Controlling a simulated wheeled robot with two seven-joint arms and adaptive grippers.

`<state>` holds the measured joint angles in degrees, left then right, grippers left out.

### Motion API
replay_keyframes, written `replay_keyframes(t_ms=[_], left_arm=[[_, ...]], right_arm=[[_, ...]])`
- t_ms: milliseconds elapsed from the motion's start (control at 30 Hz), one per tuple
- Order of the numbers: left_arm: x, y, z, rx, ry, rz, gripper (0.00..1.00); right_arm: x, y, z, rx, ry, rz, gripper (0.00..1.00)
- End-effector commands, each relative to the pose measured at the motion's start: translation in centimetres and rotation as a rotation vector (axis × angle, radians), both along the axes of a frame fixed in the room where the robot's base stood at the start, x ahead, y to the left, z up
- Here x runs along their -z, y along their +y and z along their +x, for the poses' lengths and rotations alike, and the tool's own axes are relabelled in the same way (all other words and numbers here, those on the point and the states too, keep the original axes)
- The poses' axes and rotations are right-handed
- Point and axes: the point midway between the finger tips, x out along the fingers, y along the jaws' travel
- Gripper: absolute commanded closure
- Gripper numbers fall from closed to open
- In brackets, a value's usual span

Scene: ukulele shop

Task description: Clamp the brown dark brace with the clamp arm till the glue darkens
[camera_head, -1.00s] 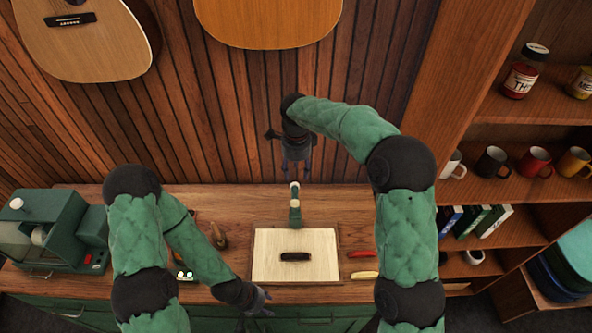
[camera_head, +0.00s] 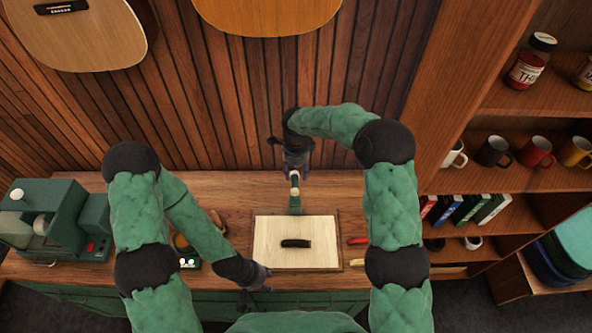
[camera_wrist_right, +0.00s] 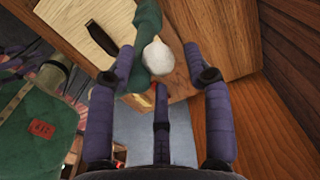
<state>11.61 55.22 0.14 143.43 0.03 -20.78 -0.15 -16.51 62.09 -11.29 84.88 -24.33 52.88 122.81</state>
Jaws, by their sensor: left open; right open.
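The dark brown brace (camera_head: 296,243) lies flat on a pale wooden board (camera_head: 297,260) on the bench. It also shows in the right wrist view (camera_wrist_right: 102,38). The green clamp arm (camera_head: 295,204) stands raised at the board's back edge, with a pale round knob (camera_wrist_right: 160,57) at its tip. My right gripper (camera_head: 296,165) is open just behind and above the knob. In the right wrist view its purple fingers (camera_wrist_right: 163,90) spread on either side of the knob; contact cannot be told. My left gripper (camera_head: 262,277) is open and empty, low at the board's front left corner.
A green machine (camera_head: 50,220) stands at the bench's left end. A small device with lit dots (camera_head: 189,263) sits beside my left forearm. A red item (camera_head: 358,240) lies right of the board. Shelves with mugs (camera_head: 535,151) stand at the right.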

Motion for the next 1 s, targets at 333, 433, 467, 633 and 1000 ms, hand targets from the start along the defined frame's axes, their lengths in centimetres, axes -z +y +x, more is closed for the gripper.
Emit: replay_keyframes(t_ms=[333,433,467,633,1000], left_arm=[[-0.13,0.0,-0.01,0.0,0.0,0.0,0.54],[-0.13,0.0,-0.01,0.0,0.0,0.0,0.54],[-0.13,0.0,-0.01,0.0,0.0,0.0,0.54],[-0.13,0.0,-0.01,0.0,0.0,0.0,0.54],[0.73,0.0,-0.01,0.0,0.0,0.0,0.54]], right_arm=[[0.76,-0.03,0.02,0.0,-0.001,0.0,0.49],[0.75,-0.02,0.01,0.0,-0.001,0.0,0.6],[0.75,-0.02,0.01,0.0,-0.001,0.0,0.69],[0.73,-0.07,0.03,0.0,-0.001,0.0,1.0],[0.77,-0.17,0.59,0.0,-0.023,-0.001,1.0]])
